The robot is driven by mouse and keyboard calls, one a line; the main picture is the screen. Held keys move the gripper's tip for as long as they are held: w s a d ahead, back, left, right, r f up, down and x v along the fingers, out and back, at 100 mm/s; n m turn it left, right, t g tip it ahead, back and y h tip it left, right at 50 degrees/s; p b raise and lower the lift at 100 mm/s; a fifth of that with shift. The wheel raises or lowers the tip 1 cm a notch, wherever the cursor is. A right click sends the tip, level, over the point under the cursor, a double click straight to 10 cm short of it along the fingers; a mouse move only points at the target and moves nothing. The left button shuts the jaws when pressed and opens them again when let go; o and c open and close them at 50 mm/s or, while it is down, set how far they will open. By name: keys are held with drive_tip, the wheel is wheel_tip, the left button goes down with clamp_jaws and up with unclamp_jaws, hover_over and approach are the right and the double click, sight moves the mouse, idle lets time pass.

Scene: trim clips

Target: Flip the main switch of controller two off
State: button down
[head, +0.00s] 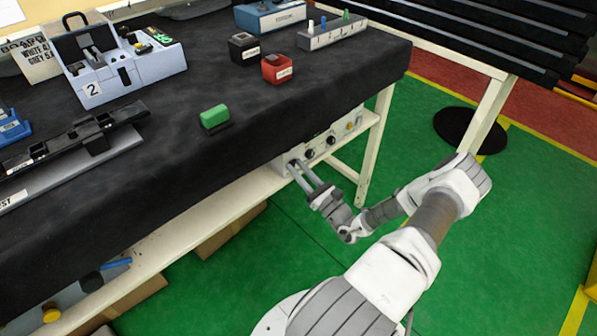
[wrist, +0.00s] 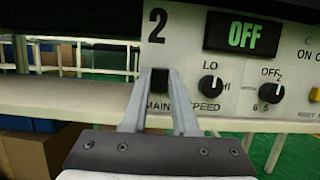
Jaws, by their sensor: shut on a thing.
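Controller two (wrist: 182,55) is a pale panel marked "2" with a dark display (wrist: 243,36) reading OFF in green. Its main switch (wrist: 159,80) is a small black rocker above a partly covered MAIN label. My gripper (wrist: 159,86) is shut on the switch, with one grey finger on each side of it. In the head view the controller (head: 322,137) sits under the table edge, and my gripper (head: 297,168) reaches its left end. The fingers hide part of the switch there.
A LO-HI speed knob (wrist: 211,87) and a numbered knob (wrist: 270,93) sit right of my fingers. The black-covered table (head: 190,140) overhangs the controller. On it are a green block (head: 214,116), a red block (head: 277,69) and a fixture marked 2 (head: 140,68). Green floor is open at right.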

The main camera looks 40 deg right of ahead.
drive_tip(key=c, duration=0.7)
unclamp_jaws()
drive_tip(key=p+v, duration=0.2)
drive_tip(key=v, duration=1.5)
drive_tip(key=shift+s, duration=0.25)
drive_tip(key=shift+w, duration=0.1)
